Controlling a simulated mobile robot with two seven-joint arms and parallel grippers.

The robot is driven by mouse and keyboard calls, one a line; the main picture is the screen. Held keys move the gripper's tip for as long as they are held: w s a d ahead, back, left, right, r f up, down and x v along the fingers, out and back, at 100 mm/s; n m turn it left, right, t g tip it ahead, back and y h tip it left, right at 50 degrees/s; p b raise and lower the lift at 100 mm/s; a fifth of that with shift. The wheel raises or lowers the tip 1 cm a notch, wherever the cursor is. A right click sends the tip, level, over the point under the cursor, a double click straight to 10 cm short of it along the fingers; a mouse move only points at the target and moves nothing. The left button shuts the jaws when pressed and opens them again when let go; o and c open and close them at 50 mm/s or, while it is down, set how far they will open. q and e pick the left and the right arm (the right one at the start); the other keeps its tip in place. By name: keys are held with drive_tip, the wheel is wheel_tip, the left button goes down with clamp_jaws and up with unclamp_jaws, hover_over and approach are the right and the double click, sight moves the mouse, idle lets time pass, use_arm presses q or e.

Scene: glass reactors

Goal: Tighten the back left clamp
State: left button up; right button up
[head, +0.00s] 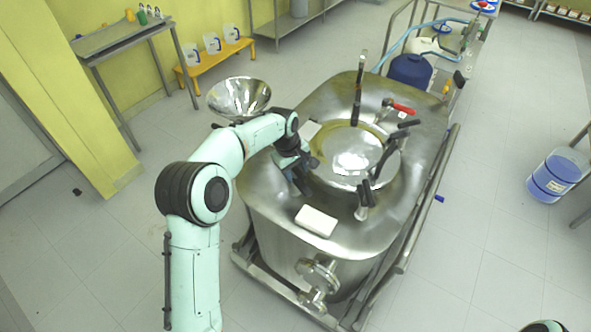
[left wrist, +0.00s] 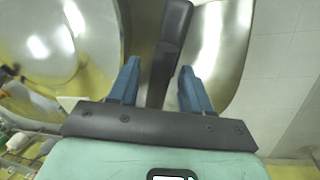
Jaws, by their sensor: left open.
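The steel reactor (head: 270,205) has a round lid (head: 352,160) ringed by clamps with black handles. My left gripper (head: 300,172) is at the lid's left edge. In the left wrist view my left gripper (left wrist: 158,82) is open, its two blue fingers on either side of a black clamp handle (left wrist: 170,45). A gap shows on both sides of the handle. The clamp's base is hidden by the gripper in the head view. Other black handles stand at the front (head: 365,192) and right (head: 406,124) of the lid. My right gripper is out of view.
A tall upright bar with a black grip (head: 357,95) stands behind the lid. A red-handled valve (head: 403,108) is at the back right. A steel funnel (head: 238,98) is left of the reactor. A white block (head: 316,220) lies on its front.

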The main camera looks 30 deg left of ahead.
use_arm(q)
clamp_jaws()
drive_tip(key=n+y, duration=0.1)
drive_tip(key=n, duration=0.3)
drive_tip(key=shift+w+d+n, duration=0.1)
drive_tip(key=shift+n, duration=0.3)
drive_tip(key=n, duration=0.4)
drive_tip(key=shift+w+n+y, duration=0.1)
drive_tip(key=shift+n+y, duration=0.2)
drive_tip(key=shift+y, duration=0.1)
drive_tip(key=n+p, duration=0.1)
drive_tip(key=n, duration=0.3)
drive_tip(key=shift+y, duration=0.4)
drive_tip(key=shift+w+f+n+g+p, duration=0.1)
drive_tip(key=shift+n+g+p, duration=0.4)
drive_tip(key=shift+n, duration=1.7)
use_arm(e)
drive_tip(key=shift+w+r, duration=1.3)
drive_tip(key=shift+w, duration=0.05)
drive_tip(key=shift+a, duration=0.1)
